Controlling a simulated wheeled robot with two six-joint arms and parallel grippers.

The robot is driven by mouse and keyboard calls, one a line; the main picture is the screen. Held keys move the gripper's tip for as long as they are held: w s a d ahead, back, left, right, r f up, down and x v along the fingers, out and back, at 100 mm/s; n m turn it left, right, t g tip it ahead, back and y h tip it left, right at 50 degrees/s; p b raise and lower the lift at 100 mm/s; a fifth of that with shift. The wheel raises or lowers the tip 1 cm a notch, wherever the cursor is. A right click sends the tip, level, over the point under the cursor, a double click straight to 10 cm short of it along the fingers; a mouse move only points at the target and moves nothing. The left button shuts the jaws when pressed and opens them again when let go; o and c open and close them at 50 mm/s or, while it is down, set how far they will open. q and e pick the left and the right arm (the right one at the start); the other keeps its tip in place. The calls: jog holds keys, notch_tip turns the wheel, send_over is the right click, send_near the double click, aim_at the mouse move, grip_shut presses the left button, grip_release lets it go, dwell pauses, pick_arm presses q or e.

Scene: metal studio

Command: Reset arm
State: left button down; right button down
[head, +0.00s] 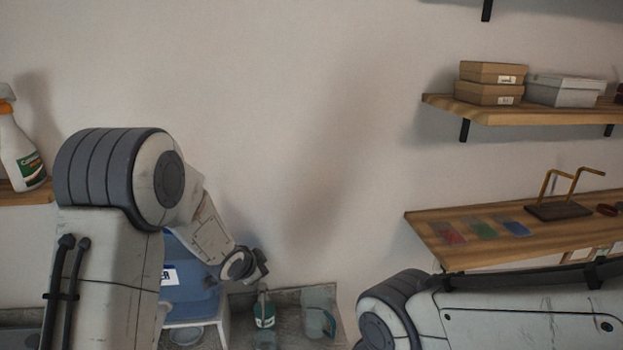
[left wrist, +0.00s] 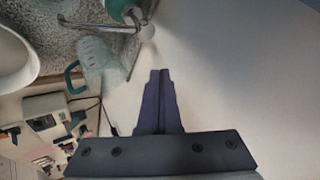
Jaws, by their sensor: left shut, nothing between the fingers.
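My left gripper (head: 262,262) hangs at the end of my raised left arm, in front of the wall and just right of a blue container. In the left wrist view its two dark fingers (left wrist: 158,76) lie together, with nothing visible between them. My right arm shows only as a large link at the lower right of the head view. My right gripper is not in view.
A blue container (head: 190,288) stands behind my left forearm. A green bottle (head: 264,308) and a clear pitcher (head: 318,318) stand below the left gripper. Shelves (head: 440,232) with boxes (head: 490,82) line the right wall. A spray bottle (head: 18,155) stands far left.

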pick_arm(q)
jog(key=s+d+n+g+b, duration=0.1)
jog(key=s+d+g+b, duration=0.1)
jog(key=s+d, duration=0.5)
jog(key=s+d+n+g+b, duration=0.2)
jog(key=s+d+b, duration=0.1)
jog(key=s, duration=0.9)
jog(key=s+g+b, duration=0.2)
jog(key=s+g, duration=0.2)
jog(key=s, duration=1.4)
jog(key=shift+s+d+f+n+y+b, duration=0.25)
jog(key=shift+d+n+y+b, duration=0.05)
jog(key=shift+d+n+y, duration=0.1)
